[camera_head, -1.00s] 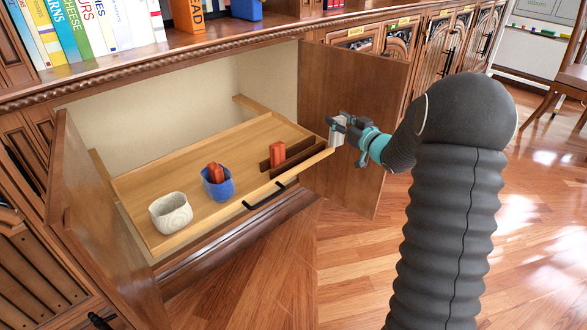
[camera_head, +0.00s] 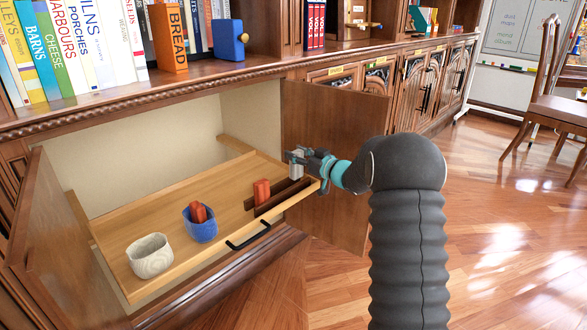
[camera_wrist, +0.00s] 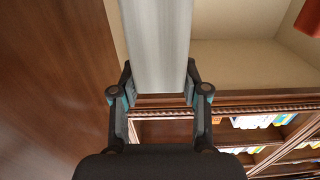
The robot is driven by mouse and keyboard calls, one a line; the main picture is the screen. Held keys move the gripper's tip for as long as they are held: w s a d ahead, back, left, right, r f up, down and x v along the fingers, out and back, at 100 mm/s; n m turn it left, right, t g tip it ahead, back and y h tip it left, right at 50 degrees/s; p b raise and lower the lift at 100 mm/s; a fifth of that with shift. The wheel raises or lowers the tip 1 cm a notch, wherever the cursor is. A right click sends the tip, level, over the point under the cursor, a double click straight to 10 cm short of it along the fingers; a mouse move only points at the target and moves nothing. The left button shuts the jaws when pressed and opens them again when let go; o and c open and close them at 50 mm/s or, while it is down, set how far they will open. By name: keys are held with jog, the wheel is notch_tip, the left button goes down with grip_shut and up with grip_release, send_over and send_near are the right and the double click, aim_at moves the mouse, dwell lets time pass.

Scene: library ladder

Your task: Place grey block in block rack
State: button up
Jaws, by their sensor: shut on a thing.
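The grey block (camera_head: 296,166) is held upright in my gripper (camera_head: 302,160), above the right end of the pulled-out drawer. In the wrist view the grey block (camera_wrist: 157,45) fills the space between the two fingers of my gripper (camera_wrist: 158,88). The dark brown block rack (camera_head: 286,195) lies at the right of the drawer, with a red block (camera_head: 262,192) standing in its left part. The grey block is apart from the rack, above its right part. Its exact height over the rack cannot be told.
The wooden drawer (camera_head: 165,208) also holds a blue cup (camera_head: 203,229) with a red block (camera_head: 197,211) in it, and a whitish cup (camera_head: 150,257). Open cabinet doors stand left (camera_head: 75,255) and right (camera_head: 330,130), the right one close behind my gripper.

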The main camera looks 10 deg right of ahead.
aim_at(299, 168)
jog(key=shift+w+a+f, duration=0.3)
jog(key=shift+a, duration=0.05)
jog(key=shift+f+b, duration=0.3)
jog(key=shift+f, duration=1.65)
jog(key=shift+f, duration=0.2)
jog(key=o, duration=1.1)
jog(key=shift+r, duration=0.1)
